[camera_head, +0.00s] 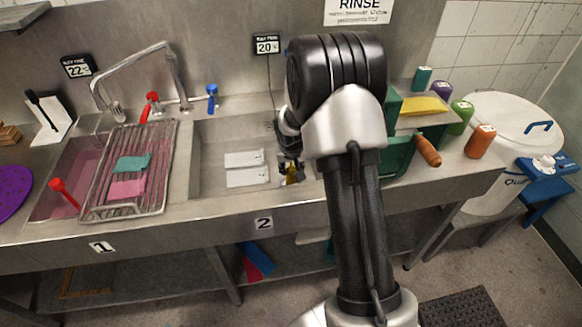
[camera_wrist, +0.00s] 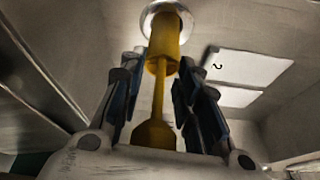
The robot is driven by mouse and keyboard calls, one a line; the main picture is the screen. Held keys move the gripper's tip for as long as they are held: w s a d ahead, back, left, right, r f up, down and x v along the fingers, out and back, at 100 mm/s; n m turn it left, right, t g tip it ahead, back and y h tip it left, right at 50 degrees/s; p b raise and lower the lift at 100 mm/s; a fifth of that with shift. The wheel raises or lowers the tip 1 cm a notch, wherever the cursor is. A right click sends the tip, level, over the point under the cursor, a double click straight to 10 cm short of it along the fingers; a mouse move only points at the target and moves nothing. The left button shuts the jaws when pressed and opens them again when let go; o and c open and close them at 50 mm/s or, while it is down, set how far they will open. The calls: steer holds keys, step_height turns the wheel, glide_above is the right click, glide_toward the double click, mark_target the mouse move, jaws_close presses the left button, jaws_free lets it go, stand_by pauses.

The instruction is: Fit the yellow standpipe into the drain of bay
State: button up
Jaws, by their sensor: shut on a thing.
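The yellow standpipe (camera_wrist: 163,45) runs up the middle of the wrist view, with a thick plug end, a thin stem and a wider near part. My gripper (camera_wrist: 160,72) is shut on it, one dark finger on each side. The plug end overlaps the round silver drain (camera_wrist: 150,20); I cannot tell whether it sits in the hole or just above. In the head view a bit of the yellow standpipe (camera_head: 292,176) shows low in the right part of the bay 2 basin (camera_head: 208,150). My arm hides most of the gripper and the drain there.
A tap (camera_head: 170,70) rises behind.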

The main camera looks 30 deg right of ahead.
steer(key=shift+r, duration=0.15)
steer(key=o, duration=1.1)
